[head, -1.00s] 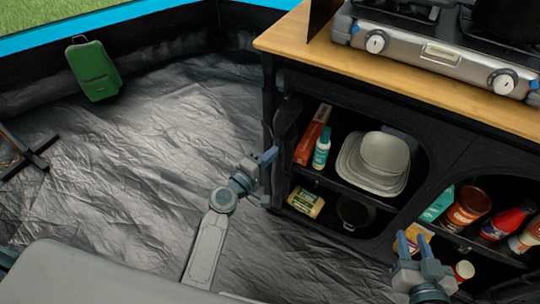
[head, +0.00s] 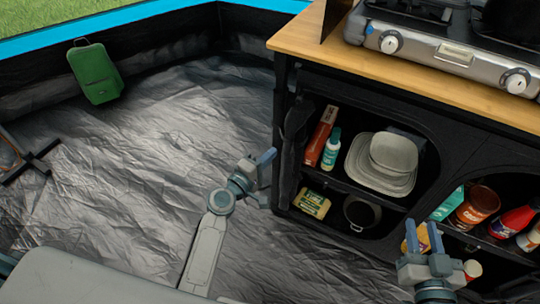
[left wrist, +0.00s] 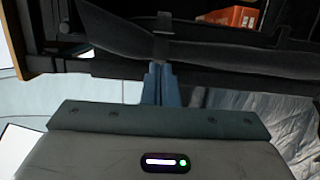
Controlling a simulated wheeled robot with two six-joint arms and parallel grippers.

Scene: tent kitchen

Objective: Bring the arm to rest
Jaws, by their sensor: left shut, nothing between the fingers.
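My left gripper (head: 267,157) is in front of the dark floor, just left of the cabinet's open front in the head view. Its blue fingers are closed together with nothing between them. They also show in the left wrist view (left wrist: 159,84), pointing towards the black cabinet frame. I cannot tell whether they touch it. My left arm (head: 207,250) reaches up from the bottom of the head view. My right gripper (head: 424,237) is at the lower right, in front of the lower shelf, with its two fingers apart and nothing visible between them.
The black cabinet (head: 460,118) with a wooden top (head: 345,65) holds a stove (head: 450,55). Its shelves hold grey dishes (head: 380,165), a pot (head: 358,213), bottles and packets. A green case (head: 95,73) stands far left. The floor (head: 130,170) between is clear.

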